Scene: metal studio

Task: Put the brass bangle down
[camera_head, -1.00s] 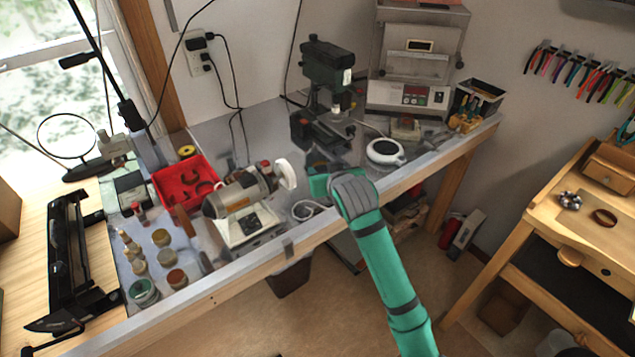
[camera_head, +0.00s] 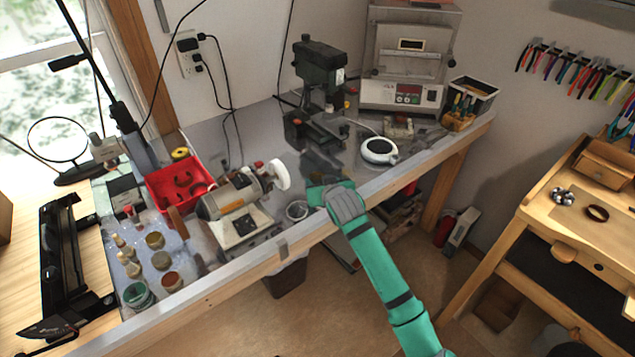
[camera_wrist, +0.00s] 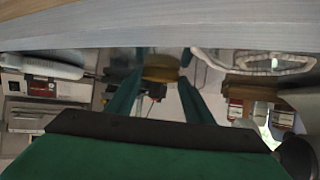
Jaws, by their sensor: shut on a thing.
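My green gripper (camera_head: 318,192) is over the front part of the grey metal-topped workbench (camera_head: 372,188), right of the bench grinder (camera_head: 235,205). In the wrist view its two green fingers (camera_wrist: 160,85) are closed on a yellow-brown piece, which I take as the brass bangle (camera_wrist: 160,68). Only a short part of it shows between the fingertips. In the head view the bangle cannot be made out, hidden by the hand or too small. I cannot tell whether it touches the bench top.
A drill press (camera_head: 320,80) stands behind my gripper, and a round white device (camera_head: 379,150) lies to its right. A red tray (camera_head: 178,183) with dark curved pieces is at left. A wooden bench at right holds a dark ring (camera_head: 597,213). Some bare metal top lies around my gripper.

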